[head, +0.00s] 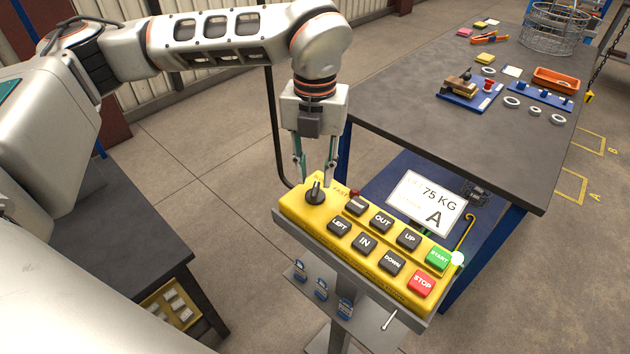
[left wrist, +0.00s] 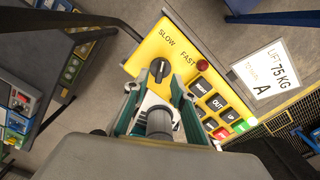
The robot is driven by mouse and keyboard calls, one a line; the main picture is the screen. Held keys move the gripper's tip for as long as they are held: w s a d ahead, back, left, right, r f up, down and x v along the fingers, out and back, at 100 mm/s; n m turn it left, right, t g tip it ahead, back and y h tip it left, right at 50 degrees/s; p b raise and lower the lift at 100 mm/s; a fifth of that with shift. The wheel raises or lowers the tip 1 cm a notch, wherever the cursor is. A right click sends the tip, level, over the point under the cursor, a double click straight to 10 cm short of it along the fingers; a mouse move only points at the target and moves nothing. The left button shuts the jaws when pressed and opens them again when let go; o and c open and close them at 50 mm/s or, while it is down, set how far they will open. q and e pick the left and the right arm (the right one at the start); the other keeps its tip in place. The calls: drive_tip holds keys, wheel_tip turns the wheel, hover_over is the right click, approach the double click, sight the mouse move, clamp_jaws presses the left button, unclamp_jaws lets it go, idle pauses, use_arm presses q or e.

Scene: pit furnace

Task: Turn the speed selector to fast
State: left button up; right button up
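The speed selector is a round black knob (head: 315,192) with a raised grip, at the left end of the yellow control box (head: 290,209). In the left wrist view the knob (left wrist: 160,69) sits below the printed words SLOW and FAST; its pale grip line points roughly up, nearer SLOW, though it is small. My left gripper (head: 315,183) points down over the knob, with its two fingers spread and apart from each other. In the left wrist view its fingers (left wrist: 157,92) lie to either side, just short of the knob. I see no contact. My right gripper is not in view.
The box carries several black buttons, a green START button (head: 439,257) and a red STOP button (head: 422,284). A 75 KG sign (head: 428,202) stands behind it. A grey workbench (head: 410,110) with parts is behind right; a dark table (head: 110,220) is at left.

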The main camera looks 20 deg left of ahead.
sight(315, 189)
use_arm(q)
drive_tip(key=shift+f, duration=1.75)
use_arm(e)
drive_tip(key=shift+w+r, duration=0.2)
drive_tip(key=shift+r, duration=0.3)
use_arm(q)
clamp_jaws()
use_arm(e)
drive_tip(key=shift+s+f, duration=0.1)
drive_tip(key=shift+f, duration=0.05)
